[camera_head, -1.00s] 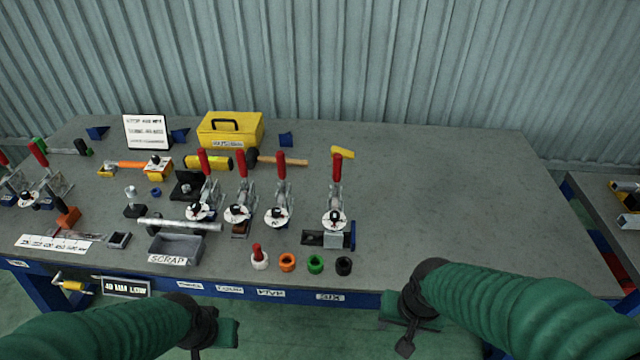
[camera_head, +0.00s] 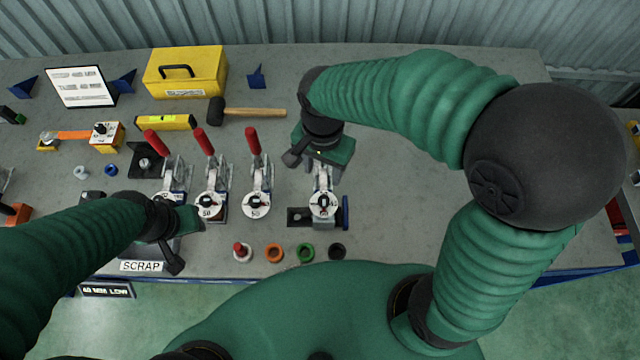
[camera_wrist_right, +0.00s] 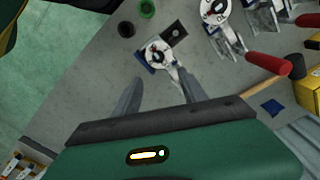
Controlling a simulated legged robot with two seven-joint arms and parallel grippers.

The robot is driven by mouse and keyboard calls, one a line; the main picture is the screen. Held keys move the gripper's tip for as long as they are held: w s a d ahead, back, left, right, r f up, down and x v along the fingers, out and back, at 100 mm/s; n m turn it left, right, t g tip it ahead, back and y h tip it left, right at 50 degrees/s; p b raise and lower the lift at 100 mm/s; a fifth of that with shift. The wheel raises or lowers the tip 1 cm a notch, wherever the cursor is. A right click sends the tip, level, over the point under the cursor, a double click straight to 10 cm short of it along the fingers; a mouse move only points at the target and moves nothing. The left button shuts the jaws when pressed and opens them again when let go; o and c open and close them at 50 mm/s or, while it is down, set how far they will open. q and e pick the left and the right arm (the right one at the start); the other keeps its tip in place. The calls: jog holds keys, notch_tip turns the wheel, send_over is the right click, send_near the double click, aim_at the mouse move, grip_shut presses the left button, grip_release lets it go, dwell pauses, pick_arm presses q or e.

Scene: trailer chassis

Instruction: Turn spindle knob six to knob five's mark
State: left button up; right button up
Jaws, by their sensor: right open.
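Spindle knob six (camera_head: 323,203) is a small dark knob on a white dial, on the rightmost clamp; it also shows in the right wrist view (camera_wrist_right: 158,55). Knob five (camera_head: 257,203) is a similar dark knob on the white dial to its left, partly in the right wrist view (camera_wrist_right: 213,10). The dial marks are too small to read surely. My right gripper (camera_wrist_right: 160,76) is open and empty; its fingers point toward knob six, apart from it in the picture. In the head view, its green body hides six's handle. My left gripper (camera_head: 183,222) is over the scrap bin; its jaws are unclear.
Red-handled clamps stand in a row left of six, close to its dial. Several coloured rings, including a green one (camera_head: 305,252) and a black one (camera_head: 337,251), lie in front. A hammer (camera_head: 250,112) and yellow toolbox (camera_head: 185,75) lie behind. The table right of six is mostly bare.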

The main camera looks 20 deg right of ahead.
aim_at(324, 200)
jog(key=f, duration=1.4)
jog(key=shift+s+d, duration=0.1)
jog(key=shift+d, duration=0.1)
jog(key=shift+s+f, duration=0.1)
jog(key=shift+f, duration=0.35)
jog(key=shift+a, duration=0.1)
jog(key=shift+c, duration=0.7)
grip_shut()
